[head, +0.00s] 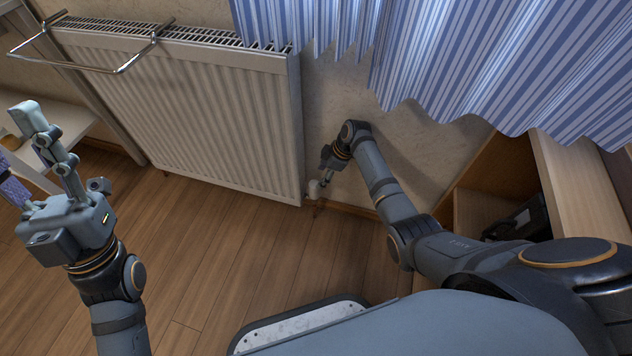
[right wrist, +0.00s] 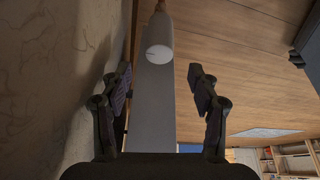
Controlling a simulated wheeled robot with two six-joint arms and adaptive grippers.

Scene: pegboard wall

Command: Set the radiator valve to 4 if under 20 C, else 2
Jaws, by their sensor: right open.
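The radiator valve (head: 314,188) is a small white knob low at the right end of the white radiator (head: 190,110). In the right wrist view the valve (right wrist: 158,40) is a pale rounded cylinder with a thin dark mark; no number is readable. My right gripper (head: 326,178) is close to the valve from above right. In the right wrist view its two fingers (right wrist: 161,85) are apart with nothing between the pads, and the valve appears beyond their tips. My left gripper (head: 20,148) is at the far left, fingers spread, empty. I see no thermometer reading.
A metal rail (head: 115,70) juts from the radiator top. A blue striped curtain (head: 480,60) hangs at the upper right. A wooden shelf unit (head: 580,185) stands at the right with a dark object inside. The wooden floor (head: 220,255) before the radiator is clear.

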